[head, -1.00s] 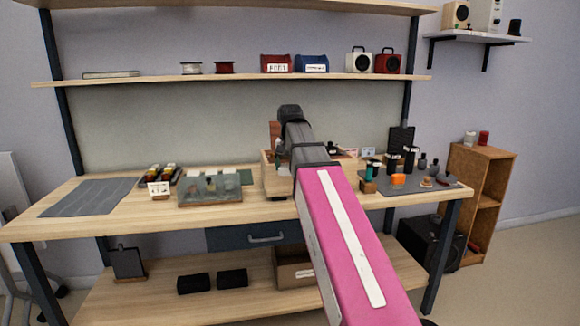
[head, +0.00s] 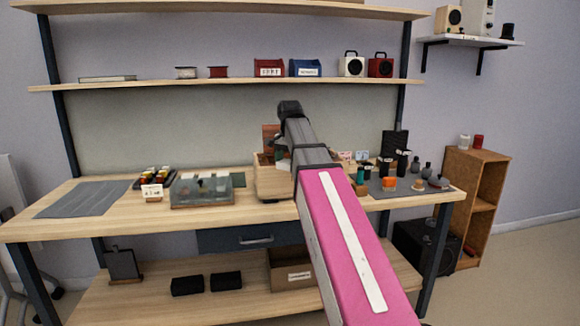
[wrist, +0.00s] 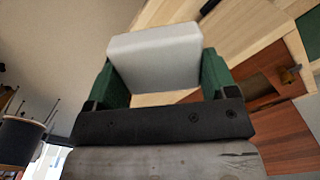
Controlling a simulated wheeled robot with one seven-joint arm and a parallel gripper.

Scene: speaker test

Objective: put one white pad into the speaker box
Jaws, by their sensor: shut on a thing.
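My gripper (wrist: 157,62) is shut on a white pad (wrist: 155,48) in the wrist view. Its green fingers press the pad from both sides. In the head view my arm covers most of the gripper. The light wooden speaker box (head: 271,189) stands on the bench at the centre, partly hidden behind my arm. Light wooden boards and a reddish-brown surface show at the right of the wrist view, close to the pad. I cannot tell whether the pad is above the box opening or beside it.
A clear-lidded case (head: 202,191) stands left of the box, beside a small sign (head: 152,191). A grey mat (head: 88,199) lies at the far left. Dark bottles and an orange item (head: 389,184) crowd the right side.

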